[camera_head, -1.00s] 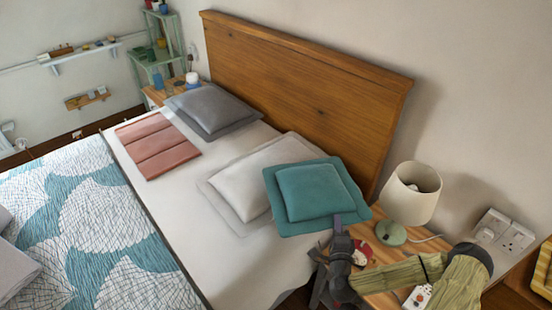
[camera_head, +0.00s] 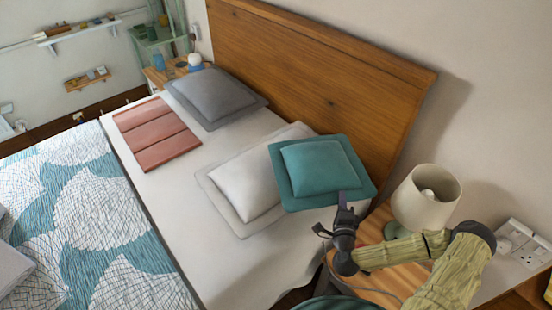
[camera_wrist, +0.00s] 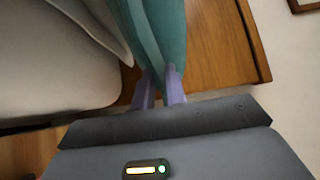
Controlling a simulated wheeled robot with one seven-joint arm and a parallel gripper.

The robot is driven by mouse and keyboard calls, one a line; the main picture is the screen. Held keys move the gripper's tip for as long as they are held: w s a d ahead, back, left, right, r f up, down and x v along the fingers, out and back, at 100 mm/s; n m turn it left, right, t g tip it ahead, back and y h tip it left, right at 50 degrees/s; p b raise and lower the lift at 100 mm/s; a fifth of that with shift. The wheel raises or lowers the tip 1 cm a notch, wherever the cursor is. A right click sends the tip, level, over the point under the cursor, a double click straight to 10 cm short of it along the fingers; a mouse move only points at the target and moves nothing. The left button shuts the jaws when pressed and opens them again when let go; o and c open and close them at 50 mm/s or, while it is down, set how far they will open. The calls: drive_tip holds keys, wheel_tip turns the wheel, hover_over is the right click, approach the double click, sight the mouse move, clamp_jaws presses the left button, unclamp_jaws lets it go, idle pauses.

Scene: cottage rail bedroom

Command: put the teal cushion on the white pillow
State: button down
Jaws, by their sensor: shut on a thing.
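The teal cushion (camera_head: 318,168) is at the right side of the bed by the headboard. It overlaps the right edge of the white pillow (camera_head: 242,188) in the head view; whether they touch is unclear. My gripper (camera_head: 346,200) is at the cushion's near edge, shut on it. In the wrist view the two pale purple fingers (camera_wrist: 160,92) pinch the edge of the cushion (camera_wrist: 162,35), which stretches away upward. The white pillow (camera_wrist: 50,65) shows at left there.
The wooden headboard (camera_head: 320,85) stands behind the cushion. A lamp (camera_head: 426,198) stands on the bedside table (camera_head: 375,228) beside my arm. A grey pillow (camera_head: 213,98) and a folded red cloth (camera_head: 157,134) lie farther left. The near white sheet (camera_head: 225,265) is clear.

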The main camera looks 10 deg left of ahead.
sight(325, 174)
drive_tip(key=w+a+r+n+y+b, duration=0.1)
drive_tip(key=w+y, duration=0.1)
drive_tip(key=w+a+r+n+y+b, duration=0.1)
drive_tip(key=w+a, duration=0.1)
drive_tip(key=w+a+r+n+y+b, duration=0.1)
drive_tip(key=w+a+r+y+b, duration=0.1)
drive_tip(key=w, duration=0.1)
drive_tip(key=shift+a+n+g+y, duration=0.15)
drive_tip(key=shift+n+g+y, duration=0.15)
drive_tip(key=shift+n, duration=0.1)
drive_tip(key=w+a+r+y, duration=0.1)
drive_tip(key=r, duration=0.1)
drive_tip(key=w+a+r+n+g+y+b, duration=0.1)
drive_tip(key=a, duration=0.1)
drive_tip(key=w+a+r+b, duration=0.1)
drive_tip(key=a+r, duration=0.1)
drive_tip(key=shift+a+r+n+g+y, duration=0.2)
drive_tip(key=shift+r+n+g+y, duration=0.1)
drive_tip(key=shift+r+n+y, duration=0.1)
drive_tip(key=shift+f, duration=3.2)
drive_tip(key=shift+f, duration=1.95)
